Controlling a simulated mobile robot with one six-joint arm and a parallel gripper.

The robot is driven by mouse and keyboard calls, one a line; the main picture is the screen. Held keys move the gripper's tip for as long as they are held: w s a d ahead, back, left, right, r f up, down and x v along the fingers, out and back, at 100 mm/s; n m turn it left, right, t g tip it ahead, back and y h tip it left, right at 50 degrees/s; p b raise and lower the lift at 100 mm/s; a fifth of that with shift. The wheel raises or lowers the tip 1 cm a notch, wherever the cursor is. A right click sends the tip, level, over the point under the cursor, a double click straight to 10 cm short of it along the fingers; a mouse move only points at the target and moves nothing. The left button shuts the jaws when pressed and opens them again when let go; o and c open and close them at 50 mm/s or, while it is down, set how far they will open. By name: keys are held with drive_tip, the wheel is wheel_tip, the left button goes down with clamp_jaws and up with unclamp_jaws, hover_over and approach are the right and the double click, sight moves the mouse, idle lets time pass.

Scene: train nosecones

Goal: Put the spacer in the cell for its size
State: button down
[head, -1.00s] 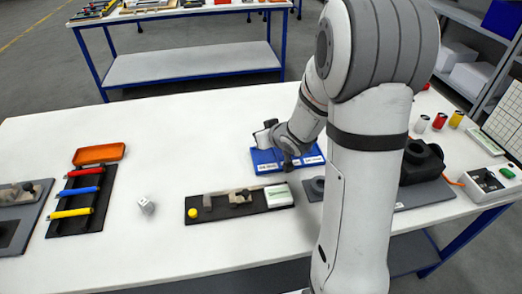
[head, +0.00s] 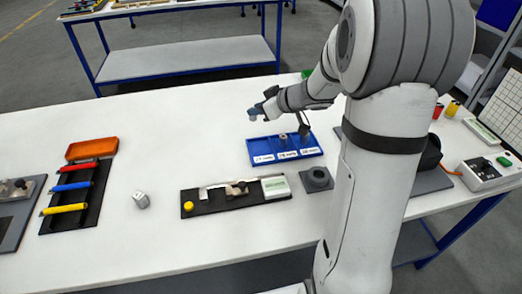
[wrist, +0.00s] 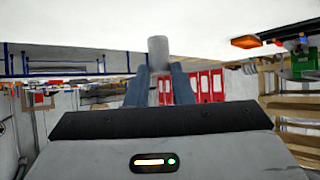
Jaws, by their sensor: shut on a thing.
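The spacer is a small grey cylinder (wrist: 157,54), gripped upright between my two blue-grey fingertips (wrist: 159,80) in the wrist view. In the head view my gripper (head: 261,111) is turned to the left, with the grey spacer (head: 253,113) at its tip. It is up in the air by the back left corner of the blue tray (head: 254,150), apart from it. The tray has cells with white labels (head: 287,155) along its front, too small to read. Small grey-brown pieces (head: 283,139) show in its middle and right part; the left cell looks empty.
A black board (head: 215,206) with a yellow knob and a white box lies in front of the tray. A grey block with a round top (head: 318,179) is to the right. The back left table is clear.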

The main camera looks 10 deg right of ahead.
drive_tip(key=s+f+b, duration=0.1)
drive_tip(key=f, duration=0.2)
drive_tip(key=d+f+n+g+y, duration=0.1)
drive_tip(key=f, duration=0.2)
drive_tip(key=s+f+n+b, duration=0.1)
drive_tip(key=f, duration=0.2)
drive_tip(key=shift+s+d+f+g+b, duration=0.25)
drive_tip(key=shift+s+d+g+b, duration=0.05)
drive_tip(key=shift+s+d+b, duration=0.05)
drive_tip(key=shift+f, duration=0.1)
drive_tip(key=c, duration=1.3)
unclamp_jaws()
drive_tip(key=shift+o, duration=0.2)
